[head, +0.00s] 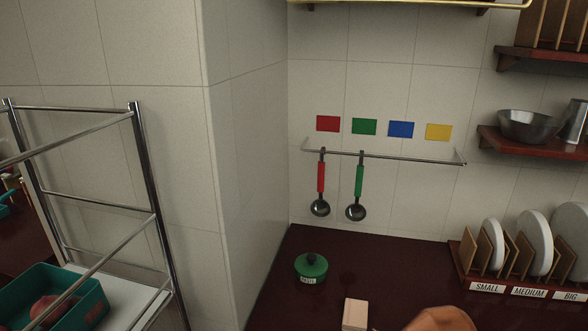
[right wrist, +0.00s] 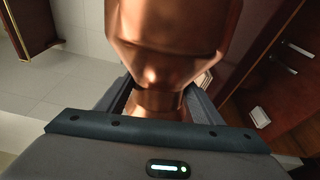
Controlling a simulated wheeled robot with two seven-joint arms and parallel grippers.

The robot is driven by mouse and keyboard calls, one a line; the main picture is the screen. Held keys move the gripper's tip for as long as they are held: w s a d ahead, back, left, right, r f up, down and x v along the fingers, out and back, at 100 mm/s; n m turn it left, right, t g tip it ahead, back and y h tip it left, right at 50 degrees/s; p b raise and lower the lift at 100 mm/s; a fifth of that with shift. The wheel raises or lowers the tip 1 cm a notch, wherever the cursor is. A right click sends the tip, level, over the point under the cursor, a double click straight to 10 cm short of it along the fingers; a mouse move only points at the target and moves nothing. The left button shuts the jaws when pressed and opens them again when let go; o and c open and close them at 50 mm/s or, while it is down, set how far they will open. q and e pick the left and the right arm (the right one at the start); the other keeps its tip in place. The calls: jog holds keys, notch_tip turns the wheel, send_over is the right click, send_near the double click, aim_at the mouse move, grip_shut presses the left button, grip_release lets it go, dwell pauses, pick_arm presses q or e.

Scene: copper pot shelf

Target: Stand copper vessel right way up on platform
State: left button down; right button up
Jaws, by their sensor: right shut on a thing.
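The copper vessel (right wrist: 165,35) fills the upper middle of the right wrist view, with a wide shiny body and a narrower neck. My right gripper (right wrist: 158,98) is shut on the narrow neck, its grey fingers on both sides. The wide body extends away from the gripper. A rounded copper-coloured top (head: 441,319) shows at the bottom edge of the head view; the rest is cut off. I cannot make out the platform for certain. My left gripper is in neither view.
A pale wooden block (head: 354,314) and a green lidded pot (head: 311,268) stand on the dark red counter (head: 290,295). A plate rack (head: 500,283) is at right. Ladles hang from a wall rail (head: 385,156). A metal-framed shelf (head: 150,180) stands at left.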

jog(key=n+p, duration=0.1)
jog(key=n, duration=0.1)
jog(key=n+p, duration=0.1)
jog(key=n, duration=0.2)
jog(key=shift+r+p, duration=0.35)
jog(key=shift+r, duration=0.05)
jog(key=shift+f+n+p, duration=0.1)
jog(key=shift+n+p, duration=0.35)
jog(key=shift+n, duration=0.75)
jog(key=shift+f, duration=0.15)
jog(key=shift+n, duration=0.3)
jog(key=shift+n+p, duration=0.3)
jog(key=n+p, duration=0.1)
jog(key=n, duration=0.1)
jog(key=n+p, duration=0.3)
jog(key=shift+r+n, duration=0.3)
jog(key=shift+f+n+p, duration=0.15)
jog(key=shift+n+p, duration=0.45)
jog(key=shift+n, duration=0.4)
jog(key=shift+f+n, duration=0.15)
jog(key=shift+n, duration=0.15)
